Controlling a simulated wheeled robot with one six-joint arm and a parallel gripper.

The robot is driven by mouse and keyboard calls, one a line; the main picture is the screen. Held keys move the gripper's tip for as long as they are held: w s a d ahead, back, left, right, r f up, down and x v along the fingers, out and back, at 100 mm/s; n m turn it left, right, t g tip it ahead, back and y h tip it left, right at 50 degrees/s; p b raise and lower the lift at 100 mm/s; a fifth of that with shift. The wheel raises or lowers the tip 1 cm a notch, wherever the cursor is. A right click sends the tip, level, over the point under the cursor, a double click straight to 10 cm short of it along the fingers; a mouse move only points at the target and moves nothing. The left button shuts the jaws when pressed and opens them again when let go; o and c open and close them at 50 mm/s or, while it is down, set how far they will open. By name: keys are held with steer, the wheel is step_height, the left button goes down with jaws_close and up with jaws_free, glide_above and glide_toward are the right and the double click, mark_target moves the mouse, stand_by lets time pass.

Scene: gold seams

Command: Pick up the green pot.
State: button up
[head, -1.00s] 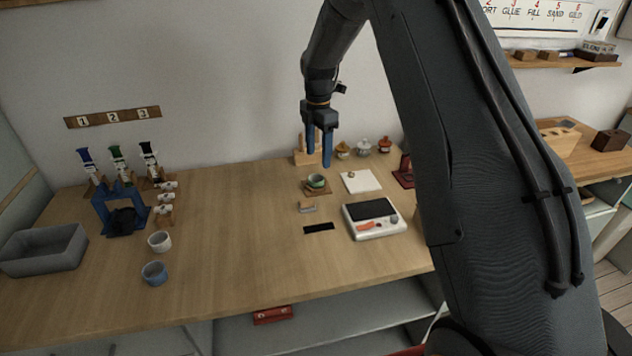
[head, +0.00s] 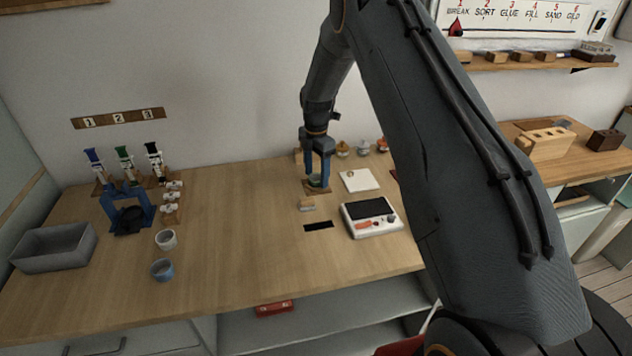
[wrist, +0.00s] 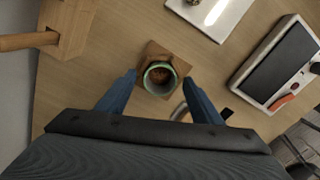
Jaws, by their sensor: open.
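The green pot (wrist: 148,82) stands on a small brown wooden square (wrist: 153,46) in the wrist view, and its open mouth shows a brown inside. My gripper (wrist: 158,82) has its two blue fingers apart, one to each side of the pot and a little toward the wrist from it. I cannot tell whether either finger touches it. In the head view my gripper (head: 318,182) points down over the wooden square, and the pot (head: 316,181) shows partly between the fingers.
A wooden block (wrist: 65,28) with a handle stands close by at left in the wrist view. The table's middle left is clear.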

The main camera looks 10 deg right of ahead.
steer(key=c, duration=1.1)
